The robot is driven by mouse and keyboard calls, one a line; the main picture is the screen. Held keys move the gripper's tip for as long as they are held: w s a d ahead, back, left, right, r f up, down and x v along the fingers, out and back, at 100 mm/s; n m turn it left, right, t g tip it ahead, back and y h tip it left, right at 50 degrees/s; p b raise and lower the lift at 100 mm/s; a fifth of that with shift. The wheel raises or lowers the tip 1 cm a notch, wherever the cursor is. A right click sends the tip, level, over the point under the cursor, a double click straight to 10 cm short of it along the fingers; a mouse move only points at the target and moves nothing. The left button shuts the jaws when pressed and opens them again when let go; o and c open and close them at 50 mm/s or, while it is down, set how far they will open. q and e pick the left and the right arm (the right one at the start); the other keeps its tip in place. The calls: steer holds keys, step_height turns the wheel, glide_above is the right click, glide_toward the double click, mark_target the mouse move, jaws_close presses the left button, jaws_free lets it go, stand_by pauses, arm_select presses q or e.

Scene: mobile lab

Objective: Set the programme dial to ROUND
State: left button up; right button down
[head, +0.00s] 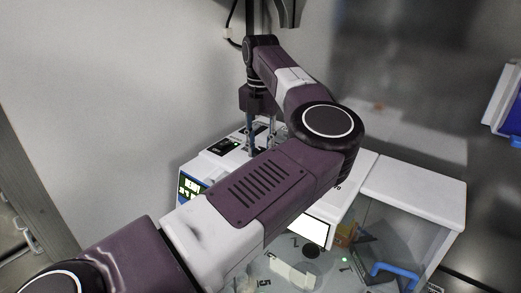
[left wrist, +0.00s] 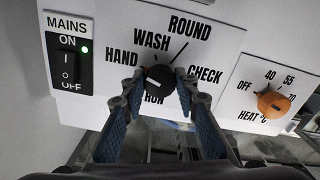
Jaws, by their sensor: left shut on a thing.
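The programme dial (left wrist: 160,77) is a black round knob on a white panel, with HAND, WASH, ROUND, CHECK and RUN printed around it. A short white mark shows on its lower-left face; a printed line runs from the dial up towards ROUND (left wrist: 190,27). My left gripper (left wrist: 160,84) is shut on the dial, one blue-padded finger on each side. In the head view my left gripper (head: 262,138) reaches down to the machine's top panel, and my arm hides the dial there.
The MAINS switch (left wrist: 68,62) with a green light is left of the dial. An orange HEAT knob (left wrist: 272,104) is to the right. The white machine (head: 415,187) has a lit display (head: 190,187) and a blue handle (head: 395,271) at the front. A wall stands close behind.

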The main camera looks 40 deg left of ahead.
arm_select(q)
steer(key=m+b, duration=0.4)
steer(key=shift+f+m+b, duration=0.2)
steer(key=shift+m+b, duration=0.1)
steer(key=shift+b, duration=0.1)
steer(key=m+b, duration=0.3)
steer(key=m, duration=0.1)
steer(key=shift+m, duration=0.3)
steer(key=m+b, duration=0.4)
steer(key=m, duration=0.1)
steer(key=shift+r, duration=0.1)
steer(key=shift+d+r+m+b, duration=0.1)
steer(key=shift+m+b, duration=1.25)
steer(key=shift+m, duration=1.05)
steer(key=o, duration=1.1)
steer(key=shift+o, duration=0.2)
